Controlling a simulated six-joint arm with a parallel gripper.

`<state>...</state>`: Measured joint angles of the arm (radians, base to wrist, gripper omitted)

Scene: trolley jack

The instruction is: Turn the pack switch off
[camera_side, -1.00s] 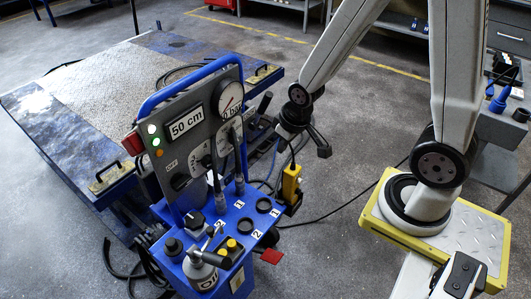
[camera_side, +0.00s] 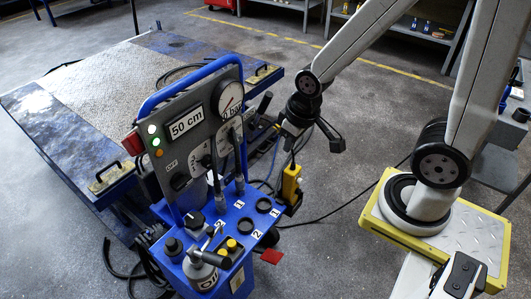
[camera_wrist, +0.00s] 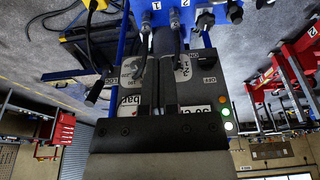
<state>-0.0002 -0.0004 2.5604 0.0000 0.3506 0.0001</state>
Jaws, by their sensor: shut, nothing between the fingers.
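The pack switch appears to be the black knob (camera_side: 180,181) below the OFF label at the left of the grey panel. In the wrist view, which sees the panel upside down, a black knob (camera_wrist: 207,64) sits beside the OFF label, right of my fingers. Its exact pointing is hard to read. My gripper (camera_side: 284,132) is to the right of the panel, apart from the switch. In the wrist view its fingers (camera_wrist: 158,80) are together and empty, in front of the gauge area, covering part of it.
Hoses stand before the panel. A blue cart top carries an oil can (camera_side: 201,268). A yellow pendant (camera_side: 291,184) hangs at its right. A blue lift platform (camera_side: 85,95) lies behind.

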